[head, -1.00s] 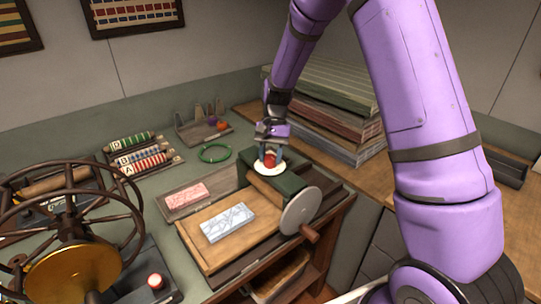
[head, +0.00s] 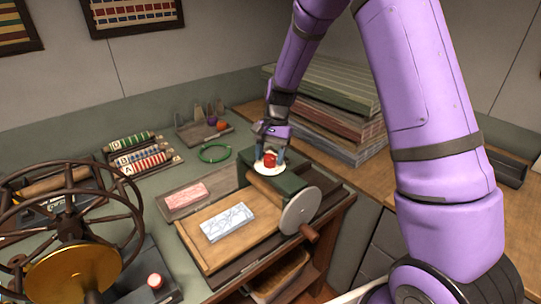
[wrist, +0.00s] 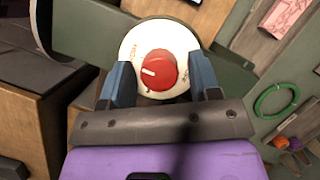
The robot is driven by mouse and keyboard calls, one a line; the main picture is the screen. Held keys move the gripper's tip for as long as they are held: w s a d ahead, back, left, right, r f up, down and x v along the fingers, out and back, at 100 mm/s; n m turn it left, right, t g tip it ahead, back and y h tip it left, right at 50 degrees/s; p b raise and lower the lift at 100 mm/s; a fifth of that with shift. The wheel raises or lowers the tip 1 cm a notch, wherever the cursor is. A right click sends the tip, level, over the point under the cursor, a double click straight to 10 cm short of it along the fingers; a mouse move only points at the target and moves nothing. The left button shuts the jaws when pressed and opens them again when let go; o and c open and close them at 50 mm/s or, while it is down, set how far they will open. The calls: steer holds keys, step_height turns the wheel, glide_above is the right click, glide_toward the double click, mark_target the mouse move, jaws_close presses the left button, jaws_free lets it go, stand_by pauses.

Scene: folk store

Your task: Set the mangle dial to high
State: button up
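The mangle dial is a red knob (head: 269,160) on a round white plate (head: 258,170), on top of the green mangle housing (head: 287,184). In the wrist view the knob (wrist: 164,66) has a white mark pointing left in the picture. Lettering that seems to read HIGH is on the plate's (wrist: 133,42) upper left; other lettering is hidden or too small. My gripper (head: 270,151) is at the dial, its blue fingers apart on either side of the knob. The wrist view shows a gap on the right and a very narrow one on the left.
A grey crank disc (head: 300,211) with a wooden handle is on the mangle's front side. A patterned block (head: 228,222) lies on the wooden bed before it. A green ring (head: 215,153) and stacked boards (head: 335,115) stand nearby. A large wheel (head: 70,215) is at left.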

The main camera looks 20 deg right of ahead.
steer(key=shift+r, duration=0.1)
steer(key=v, duration=1)
steer(key=shift+w+r, duration=0.1)
steer(key=shift+r, duration=0.2)
steer(key=s+d+r+n+t+h, duration=0.1)
steer(key=s+r+n+t, duration=0.2)
steer(key=s+r, duration=0.7)
steer(key=s+d+r+n+t+h, duration=0.1)
steer(key=s+d+r+n+t, duration=0.15)
steer(key=s+r, duration=0.75)
steer(key=s+f+t, duration=0.1)
steer(key=s, duration=0.3)
steer(key=s+f+n+t+h, duration=0.1)
steer(key=s, duration=0.3)
steer(key=s+f+n+t, duration=0.1)
steer(key=s, duration=0.3)
steer(key=shift+s+d+f, duration=0.1)
steer(key=shift+s+f, duration=0.2)
steer(key=shift+f, duration=0.1)
